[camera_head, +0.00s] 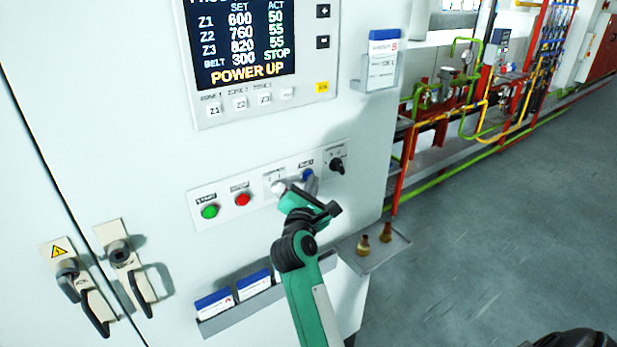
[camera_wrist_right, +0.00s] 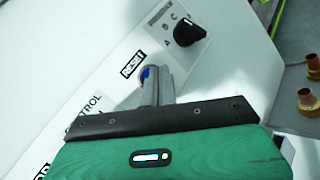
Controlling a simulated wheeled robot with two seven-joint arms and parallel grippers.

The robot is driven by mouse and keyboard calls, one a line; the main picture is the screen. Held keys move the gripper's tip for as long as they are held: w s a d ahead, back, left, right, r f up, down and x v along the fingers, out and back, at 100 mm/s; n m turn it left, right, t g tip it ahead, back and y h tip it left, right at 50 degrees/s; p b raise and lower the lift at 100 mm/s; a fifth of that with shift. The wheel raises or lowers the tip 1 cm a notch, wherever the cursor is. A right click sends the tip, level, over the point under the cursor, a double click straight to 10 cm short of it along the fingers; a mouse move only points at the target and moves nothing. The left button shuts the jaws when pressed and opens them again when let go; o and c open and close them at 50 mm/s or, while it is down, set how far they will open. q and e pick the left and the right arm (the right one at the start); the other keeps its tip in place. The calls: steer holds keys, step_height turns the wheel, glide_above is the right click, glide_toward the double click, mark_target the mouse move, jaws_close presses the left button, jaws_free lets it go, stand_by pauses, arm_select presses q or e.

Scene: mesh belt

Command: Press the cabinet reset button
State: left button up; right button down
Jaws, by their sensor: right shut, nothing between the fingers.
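The cabinet's control strip (camera_head: 222,197) carries a row of buttons. The blue reset button (camera_head: 307,174) sits near its right end under a small label. In the right wrist view the blue button (camera_wrist_right: 144,74) shows only in part, below the RESET label (camera_wrist_right: 132,63), with grey fingers over it. My right gripper (camera_head: 312,183) is shut and empty, its fingertips at the blue button. I cannot tell whether they touch it or whether it is pressed in. The fingers (camera_wrist_right: 155,84) also show in the right wrist view. My left gripper is not in view.
A black rotary switch (camera_head: 337,165) is right of the button; a white button (camera_head: 278,187), red button (camera_head: 243,199) and green button (camera_head: 209,211) are left. A small shelf (camera_head: 372,259) with brass fittings juts out below. The display (camera_head: 240,38) reads POWER UP.

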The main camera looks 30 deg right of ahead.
steer(key=shift+w+r, duration=0.25)
stand_by(0.9)
steer(key=shift+s+f, duration=0.1)
steer(key=shift+f, duration=0.05)
steer(key=shift+s+f, duration=0.15)
steer(key=shift+s, duration=0.45)
steer(key=shift+d, duration=0.1)
steer(key=shift+s+d+p, duration=0.15)
steer(key=shift+s+p, duration=0.25)
steer(key=shift+s, duration=2.1)
steer(key=shift+f, duration=0.1)
